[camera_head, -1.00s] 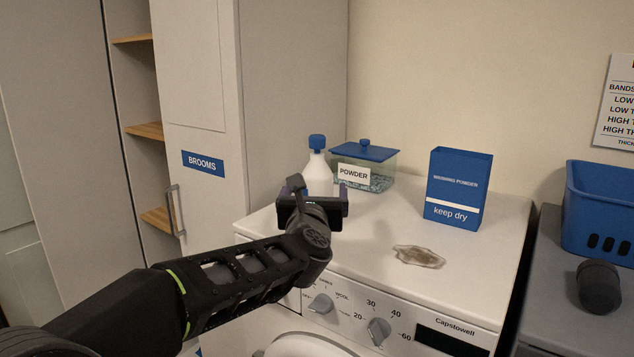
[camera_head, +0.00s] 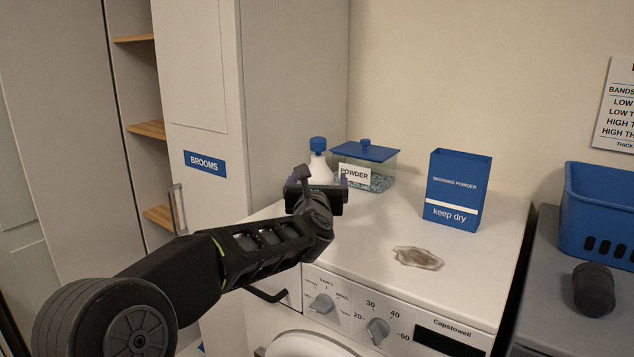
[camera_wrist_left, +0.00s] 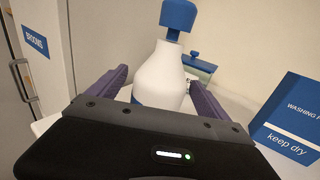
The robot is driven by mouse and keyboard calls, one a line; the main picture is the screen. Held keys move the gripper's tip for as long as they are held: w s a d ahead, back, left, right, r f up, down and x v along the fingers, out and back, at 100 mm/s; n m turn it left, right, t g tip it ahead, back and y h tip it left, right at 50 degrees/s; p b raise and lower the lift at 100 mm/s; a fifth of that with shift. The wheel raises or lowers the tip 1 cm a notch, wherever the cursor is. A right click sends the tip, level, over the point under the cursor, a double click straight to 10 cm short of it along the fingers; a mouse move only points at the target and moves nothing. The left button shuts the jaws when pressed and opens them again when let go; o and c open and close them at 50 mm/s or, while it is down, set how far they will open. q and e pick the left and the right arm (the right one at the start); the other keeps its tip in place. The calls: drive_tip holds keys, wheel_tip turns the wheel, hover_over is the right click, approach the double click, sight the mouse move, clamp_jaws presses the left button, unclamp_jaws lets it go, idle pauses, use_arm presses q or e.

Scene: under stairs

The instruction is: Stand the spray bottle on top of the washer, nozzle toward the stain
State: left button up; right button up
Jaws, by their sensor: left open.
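The spray bottle (camera_head: 320,166), white with a blue top, stands upright at the back left of the white washer's top (camera_head: 370,250). My left gripper (camera_head: 318,184) is in front of it and hides its lower part in the head view. In the left wrist view the bottle (camera_wrist_left: 160,75) stands between the open purple fingers of my left gripper (camera_wrist_left: 157,88); I cannot tell whether they touch it. The brownish stain (camera_head: 418,258) lies on the washer top, to the right and nearer the front. My right gripper is not in view.
A lidded powder box (camera_head: 378,180) stands just right of the bottle. A blue washing powder carton (camera_head: 457,188) stands at the back right. A blue basket (camera_head: 600,215) and a dark object (camera_head: 593,290) sit on the grey surface at right. The washer top around the stain is clear.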

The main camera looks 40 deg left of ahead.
use_arm(q)
drive_tip(key=shift+w+a, duration=0.2)
drive_tip(key=shift+w, duration=0.15)
drive_tip(key=shift+c, duration=0.3)
clamp_jaws()
idle(1.4)
